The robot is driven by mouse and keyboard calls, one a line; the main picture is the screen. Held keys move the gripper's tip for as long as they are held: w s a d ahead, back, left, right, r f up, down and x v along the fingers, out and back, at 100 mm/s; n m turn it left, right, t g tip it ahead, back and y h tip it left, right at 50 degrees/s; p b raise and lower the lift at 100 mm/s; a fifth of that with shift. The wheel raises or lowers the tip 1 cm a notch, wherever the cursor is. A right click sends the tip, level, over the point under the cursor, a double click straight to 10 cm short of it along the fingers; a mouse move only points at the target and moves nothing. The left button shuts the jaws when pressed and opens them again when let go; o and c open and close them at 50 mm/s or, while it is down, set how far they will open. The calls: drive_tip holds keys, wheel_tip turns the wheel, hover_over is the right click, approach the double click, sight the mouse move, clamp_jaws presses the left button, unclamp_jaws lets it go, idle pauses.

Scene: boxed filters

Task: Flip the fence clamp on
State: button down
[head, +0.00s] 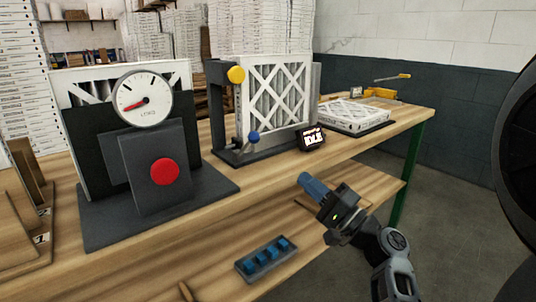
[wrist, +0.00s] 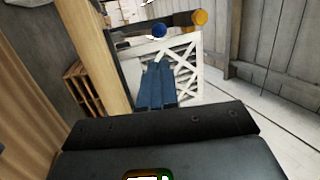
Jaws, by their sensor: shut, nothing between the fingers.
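A black stand holding a white-framed pleated filter (head: 275,95) is at the middle of the bench. It has a yellow knob (head: 236,75) at upper left and a blue ball-ended lever (head: 253,136) low in front. Both knobs also show in the wrist view, blue (wrist: 159,30) and yellow (wrist: 200,17). An orange clamp-like fixture (head: 380,93) with a long yellow-tipped lever (head: 404,76) is at the far right end. No label shows which one is the fence clamp. My gripper (head: 305,180) is shut and empty, apart from both, in front of the bench; its blue fingers (wrist: 157,85) are together.
A gauge stand (head: 142,100) with a red button (head: 164,172) is at left. A tray of blue pieces (head: 265,258) is low in front. Floor to the right is clear.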

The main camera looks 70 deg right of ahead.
sight(258, 139)
idle(0.3)
drive_tip(key=p+x, duration=0.4)
drive_tip(key=x, duration=1)
drive_tip(key=shift+w+r, duration=0.1)
drive_tip(key=shift+g+y, duration=0.3)
drive_tip(key=shift+g, duration=0.4)
drive_tip(key=w+d+r+p, duration=0.1)
drive_tip(key=w+r, duration=0.1)
drive_tip(key=w+d+r+p, duration=0.1)
drive_tip(key=r+p, duration=0.1)
drive_tip(key=w+d+r+p, duration=0.1)
drive_tip(key=w+r+p, duration=0.1)
drive_tip(key=shift+w+d, duration=0.15)
drive_tip(key=shift+w, duration=0.2)
drive_tip(key=shift+d+x, duration=0.25)
drive_tip(key=shift+x, duration=1.1)
drive_tip(key=shift+s+r, duration=0.1)
drive_tip(key=shift+r, duration=0.05)
